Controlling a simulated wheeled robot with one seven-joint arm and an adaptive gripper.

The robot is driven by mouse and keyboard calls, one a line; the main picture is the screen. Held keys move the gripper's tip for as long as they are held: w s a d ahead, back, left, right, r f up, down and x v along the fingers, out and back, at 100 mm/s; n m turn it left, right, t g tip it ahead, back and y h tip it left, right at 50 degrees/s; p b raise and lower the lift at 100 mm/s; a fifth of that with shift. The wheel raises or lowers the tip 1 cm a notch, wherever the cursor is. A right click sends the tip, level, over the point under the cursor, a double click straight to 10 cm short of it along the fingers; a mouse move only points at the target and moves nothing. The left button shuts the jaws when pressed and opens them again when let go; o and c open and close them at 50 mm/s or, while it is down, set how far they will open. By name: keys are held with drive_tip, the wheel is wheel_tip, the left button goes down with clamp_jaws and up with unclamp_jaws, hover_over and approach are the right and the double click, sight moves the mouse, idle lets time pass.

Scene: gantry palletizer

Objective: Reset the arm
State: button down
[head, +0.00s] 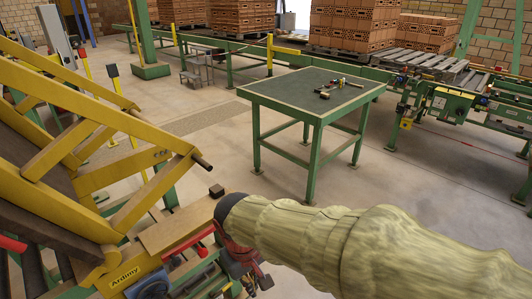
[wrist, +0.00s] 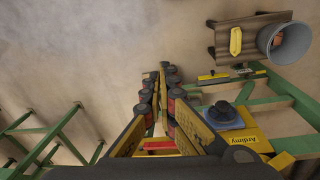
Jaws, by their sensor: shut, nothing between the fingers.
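My arm (head: 400,252), in a pale yellow sleeve, reaches in from the lower right of the head view. My gripper (head: 250,280) hangs at its end, beside the yellow machine, and is partly hidden. In the wrist view my gripper (wrist: 158,75) points away over the concrete floor. Its dark, jointed fingers lie close together, shut, with nothing held between them. A red part shows low between the fingers.
A yellow machine (head: 115,262) marked "Ardimy" stands close at left. A green table (head: 300,95) with small tools stands ahead. A roller conveyor (head: 450,100) and brick stacks (head: 352,28) are behind. In the wrist view, a grey bucket (wrist: 285,42) is at upper right. Floor between is clear.

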drive_tip(key=s+d+r+m+t, duration=0.1)
drive_tip(key=s+d+r+m, duration=0.1)
drive_tip(key=d, duration=0.5)
drive_tip(key=s+d+r+m+t, duration=0.2)
drive_tip(key=s+d+r, duration=0.2)
drive_tip(key=d, duration=0.4)
drive_tip(key=s+d+r+m+t, duration=0.1)
drive_tip(key=s+d+r+m, duration=0.2)
drive_tip(key=d, duration=0.4)
drive_tip(key=shift+d+r+t+y, duration=0.3)
drive_tip(key=shift+r, duration=0.3)
drive_tip(key=shift+s+a, duration=0.1)
